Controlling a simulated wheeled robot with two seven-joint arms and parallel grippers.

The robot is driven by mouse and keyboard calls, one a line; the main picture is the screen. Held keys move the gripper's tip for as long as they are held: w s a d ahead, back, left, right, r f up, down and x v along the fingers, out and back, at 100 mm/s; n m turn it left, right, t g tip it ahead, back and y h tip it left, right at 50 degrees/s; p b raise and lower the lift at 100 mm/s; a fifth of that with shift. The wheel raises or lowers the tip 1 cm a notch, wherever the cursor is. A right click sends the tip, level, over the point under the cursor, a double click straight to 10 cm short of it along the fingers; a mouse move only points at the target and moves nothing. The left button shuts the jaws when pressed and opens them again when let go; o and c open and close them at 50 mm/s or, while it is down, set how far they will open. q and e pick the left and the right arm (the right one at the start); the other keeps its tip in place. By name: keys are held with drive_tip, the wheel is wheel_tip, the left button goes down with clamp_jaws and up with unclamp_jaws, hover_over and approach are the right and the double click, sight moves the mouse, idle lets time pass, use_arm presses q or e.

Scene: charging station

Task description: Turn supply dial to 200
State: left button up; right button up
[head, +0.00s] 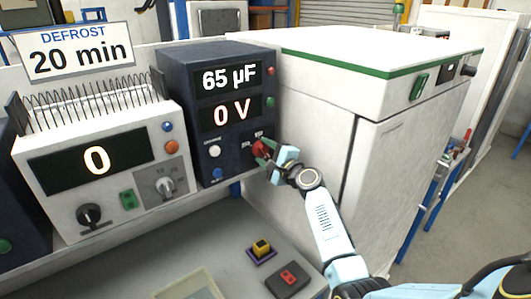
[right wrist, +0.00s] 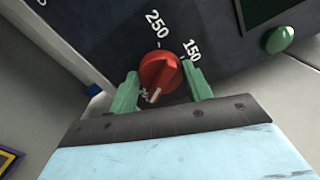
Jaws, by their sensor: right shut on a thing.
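A red dial (right wrist: 160,72) sits on the front of a dark blue unit (head: 177,78); it also shows in the head view (head: 261,148). Labels 250 and 150 stand beside it in the right wrist view. Another marking near its lower end is partly hidden and hard to read. A pale line marks the dial's end towards my gripper. My right gripper (head: 272,154) has its green fingers on either side of the dial, shut on it, as the right wrist view (right wrist: 163,86) shows. The unit's displays read 65 µF and 0 V. My left gripper is out of view.
A white unit (head: 60,205) reading 0, with a black knob (head: 90,214) and a grey knob (head: 165,186), stands to the left. A white cabinet (head: 305,140) stands close on the right. A yellow-topped button (head: 261,248) and a red-switched box (head: 288,278) lie on the bench below.

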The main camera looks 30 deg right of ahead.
drive_tip(key=o, duration=1)
drive_tip(key=shift+c, duration=0.2)
drive_tip(key=shift+s, duration=0.15)
drive_tip(key=s+d, duration=0.1)
drive_tip(key=s, duration=1.2)
drive_tip(key=shift+b, duration=0.35)
